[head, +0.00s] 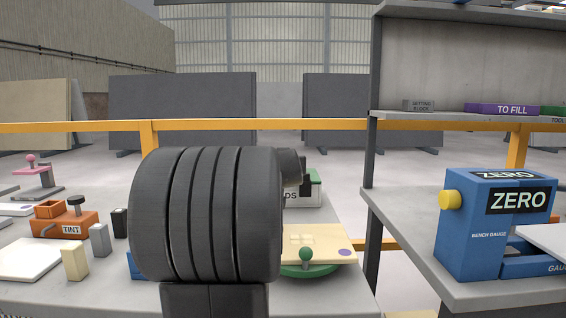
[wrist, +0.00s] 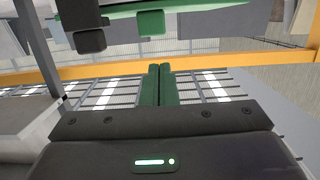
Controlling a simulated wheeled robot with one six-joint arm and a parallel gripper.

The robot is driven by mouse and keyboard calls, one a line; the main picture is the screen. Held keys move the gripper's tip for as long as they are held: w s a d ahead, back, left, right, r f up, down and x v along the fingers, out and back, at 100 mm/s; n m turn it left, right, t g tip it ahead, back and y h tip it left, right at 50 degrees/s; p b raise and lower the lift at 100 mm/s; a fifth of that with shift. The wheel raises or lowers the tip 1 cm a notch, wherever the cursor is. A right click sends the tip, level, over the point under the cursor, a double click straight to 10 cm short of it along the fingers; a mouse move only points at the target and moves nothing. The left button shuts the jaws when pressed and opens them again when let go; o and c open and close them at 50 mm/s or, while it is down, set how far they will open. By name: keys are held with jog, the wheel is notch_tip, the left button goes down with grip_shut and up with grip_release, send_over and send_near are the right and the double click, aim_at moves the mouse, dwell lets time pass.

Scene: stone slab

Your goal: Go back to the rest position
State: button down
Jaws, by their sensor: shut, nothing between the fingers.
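My gripper (wrist: 159,70) shows in the wrist view as two green fingers side by side, shut and empty, above its dark body with a green light. In the head view my dark ridged arm fills the middle foreground. A small dark part of my arm's end shows at its right side. The fingers themselves are hidden there. The gripper touches nothing that I can see.
An orange TINT box (head: 65,222), small blocks and a white plate stand on the left slab. A cream board (head: 325,240) on a green round base, with a green knob, is right of my arm. The blue ZERO bench gauge (head: 490,225) stands on the right bench. A yellow rail (head: 270,125) runs behind.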

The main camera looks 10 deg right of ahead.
jog(key=s+a+f+b, duration=0.1)
jog(key=s+f, duration=0.1)
jog(key=s, duration=0.3)
jog(key=shift+s+b, duration=0.3)
jog(key=shift+r, duration=0.1)
jog(key=r+x, duration=0.1)
jog(key=x, duration=0.8)
jog(key=shift+w, duration=0.35)
